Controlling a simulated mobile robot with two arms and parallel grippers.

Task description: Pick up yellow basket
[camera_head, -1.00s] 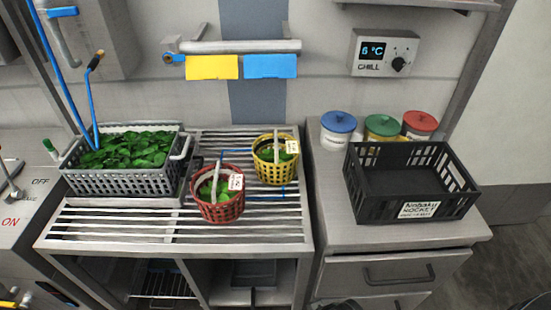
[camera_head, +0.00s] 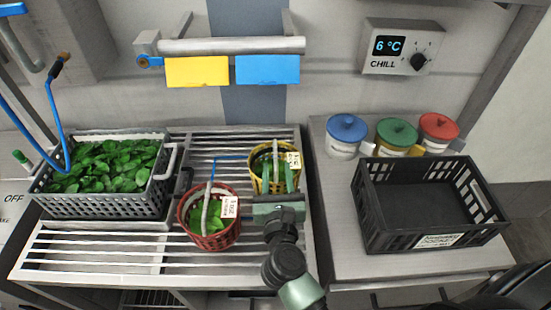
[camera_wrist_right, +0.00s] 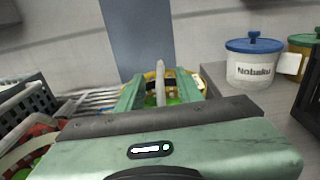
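The yellow basket (camera_head: 257,182) stands on the slatted rack, with greens inside, a white tag and an upright grey handle. My right gripper (camera_head: 283,172) reaches over it from the front with two green fingers apart. In the right wrist view, the fingers (camera_wrist_right: 160,92) stand on either side of the handle (camera_wrist_right: 160,78), with a gap to it. The yellow rim (camera_wrist_right: 150,75) shows behind them, and the gripper body hides the basket's lower front. My left gripper is not in view.
A red basket (camera_head: 212,240) with greens stands close on the left. A grey crate (camera_head: 95,206) of leaves is farther left. A black crate (camera_head: 378,235) and lidded tubs (camera_head: 345,148) are on the right counter. A rail with yellow and blue cloths (camera_head: 268,70) hangs behind.

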